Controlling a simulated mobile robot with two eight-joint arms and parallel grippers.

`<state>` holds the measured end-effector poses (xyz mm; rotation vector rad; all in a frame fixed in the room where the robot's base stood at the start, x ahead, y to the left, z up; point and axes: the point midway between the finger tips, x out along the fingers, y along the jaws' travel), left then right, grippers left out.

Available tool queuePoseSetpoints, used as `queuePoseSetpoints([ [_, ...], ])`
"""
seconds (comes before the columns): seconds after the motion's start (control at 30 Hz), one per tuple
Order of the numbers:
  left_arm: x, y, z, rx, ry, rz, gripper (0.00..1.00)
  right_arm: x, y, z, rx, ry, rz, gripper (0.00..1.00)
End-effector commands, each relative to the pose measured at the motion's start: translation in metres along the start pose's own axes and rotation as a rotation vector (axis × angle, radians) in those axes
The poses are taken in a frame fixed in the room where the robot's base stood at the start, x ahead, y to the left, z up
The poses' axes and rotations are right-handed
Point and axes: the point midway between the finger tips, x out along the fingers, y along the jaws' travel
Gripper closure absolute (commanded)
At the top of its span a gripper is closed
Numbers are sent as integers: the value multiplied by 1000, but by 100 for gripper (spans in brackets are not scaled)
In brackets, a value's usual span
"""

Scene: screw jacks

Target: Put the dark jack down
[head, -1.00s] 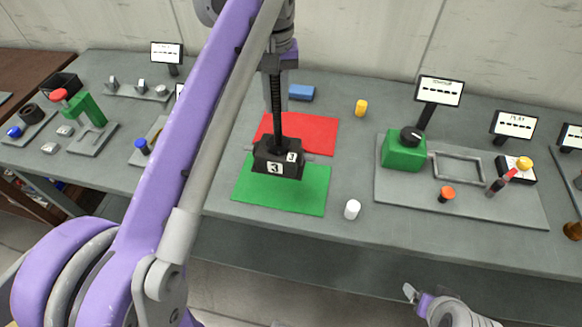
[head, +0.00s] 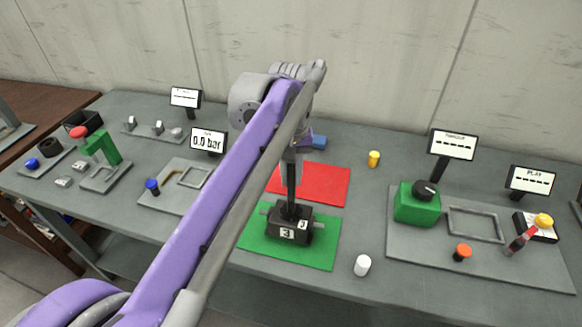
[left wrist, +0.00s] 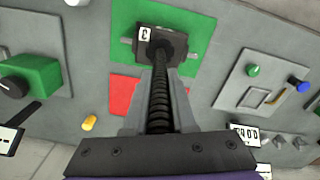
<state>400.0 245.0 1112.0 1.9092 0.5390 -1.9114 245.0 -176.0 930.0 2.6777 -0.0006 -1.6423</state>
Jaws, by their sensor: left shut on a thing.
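The dark jack (head: 288,229) is upright over the green mat (head: 324,258), with white number labels on its block and a threaded screw rising from it. Its base is at or very near the mat; I cannot tell whether it touches. In the left wrist view the jack's block (left wrist: 150,43) shows against the green mat (left wrist: 125,18). My left gripper (head: 291,155) is shut on the jack's screw, above the block; the fingers lie along the screw in the left wrist view (left wrist: 161,110). My arm hides part of the bench. My right gripper is not in view.
A red mat (head: 325,184) lies behind the green one. A blue block (head: 319,142), a yellow cylinder (head: 374,158) and a white cylinder (head: 362,265) stand nearby. A fixture plate with a green box (head: 415,207) is at right. Other fixtures and a green press (head: 103,148) stand left.

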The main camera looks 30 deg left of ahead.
Motion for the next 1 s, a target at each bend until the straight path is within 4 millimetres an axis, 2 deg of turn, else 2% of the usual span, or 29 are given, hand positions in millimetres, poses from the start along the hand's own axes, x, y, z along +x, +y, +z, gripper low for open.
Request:
queuePoseSetpoints([
  [0.2, 16, 0, 0, 0, 1, 0, 100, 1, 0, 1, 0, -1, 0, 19],
  [0.43, 19, 0, 0, 0, -1, 0, 100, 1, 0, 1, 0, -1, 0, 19],
  [0.47, 21, 1, -1, 0, -1, 0, 73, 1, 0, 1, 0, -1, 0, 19],
  [0.6, 20, 0, 0, 0, -1, 0, 47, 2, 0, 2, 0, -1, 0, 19],
  [0.87, 19, 0, 0, 0, 0, 0, 46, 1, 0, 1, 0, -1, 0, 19],
  [1.0, 12, 0, 0, 0, 0, 0, 46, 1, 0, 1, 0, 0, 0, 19],
])
